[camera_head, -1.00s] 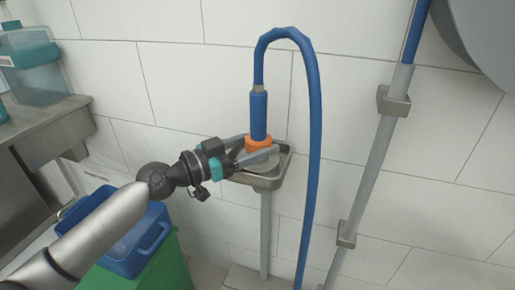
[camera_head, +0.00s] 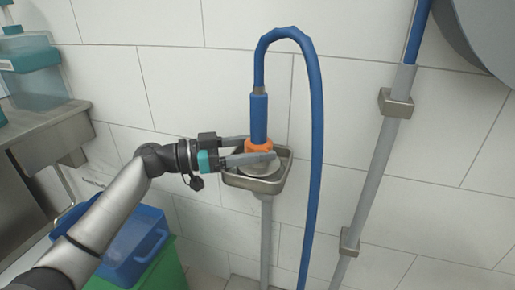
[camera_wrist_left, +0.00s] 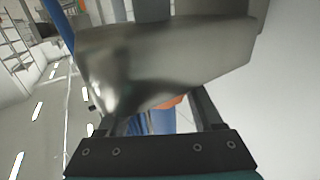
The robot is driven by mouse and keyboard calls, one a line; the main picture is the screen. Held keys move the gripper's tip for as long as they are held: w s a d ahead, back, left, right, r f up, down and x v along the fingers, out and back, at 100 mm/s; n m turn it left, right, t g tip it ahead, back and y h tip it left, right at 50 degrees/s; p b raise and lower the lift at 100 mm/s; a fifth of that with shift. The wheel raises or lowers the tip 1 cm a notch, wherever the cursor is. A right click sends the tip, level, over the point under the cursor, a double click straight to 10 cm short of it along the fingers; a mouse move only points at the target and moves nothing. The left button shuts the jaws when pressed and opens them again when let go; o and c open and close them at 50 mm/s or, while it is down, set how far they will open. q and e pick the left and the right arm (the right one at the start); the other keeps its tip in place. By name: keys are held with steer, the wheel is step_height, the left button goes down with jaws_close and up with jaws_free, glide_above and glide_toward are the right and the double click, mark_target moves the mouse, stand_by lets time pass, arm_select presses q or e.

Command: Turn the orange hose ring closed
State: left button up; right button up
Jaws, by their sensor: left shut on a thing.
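The orange hose ring (camera_head: 259,146) sits at the lower end of the blue hose's thick sleeve (camera_head: 259,117), just above a round grey fitting in the metal wall basin (camera_head: 255,185). My left gripper (camera_head: 262,149) reaches in from the left, its two fingers on either side of the ring, and it is shut on the ring. The near finger covers the lower part of the ring. In the left wrist view a patch of the orange ring shows between the fingers, and the basin's metal underside fills much of the picture. My right gripper is not in view.
The blue hose (camera_head: 316,150) loops over and hangs right of the basin. A grey pipe (camera_head: 372,165) with brackets runs along the wall farther right. A blue crate (camera_head: 135,250) on a green bin (camera_head: 150,275) stands at lower left, near a steel counter (camera_head: 45,135).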

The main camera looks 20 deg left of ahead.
arm_select(q)
steer(key=shift+m+g+h, duration=0.7)
steer(key=shift+m+g, duration=0.5)
steer(key=shift+g, duration=0.6)
steer(key=shift+m+g, duration=0.4)
steer(key=shift+g, duration=0.2)
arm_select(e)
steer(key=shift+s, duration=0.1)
arm_select(q)
steer(key=o, duration=1.4)
steer(key=shift+c, duration=0.2)
steer(key=shift+s+a, duration=0.1)
steer(key=shift+a, duration=0.5)
steer(key=p+v, duration=0.1)
steer(key=v, duration=1.3)
steer(key=shift+f+p, duration=0.25)
steer(key=shift+p, duration=0.1)
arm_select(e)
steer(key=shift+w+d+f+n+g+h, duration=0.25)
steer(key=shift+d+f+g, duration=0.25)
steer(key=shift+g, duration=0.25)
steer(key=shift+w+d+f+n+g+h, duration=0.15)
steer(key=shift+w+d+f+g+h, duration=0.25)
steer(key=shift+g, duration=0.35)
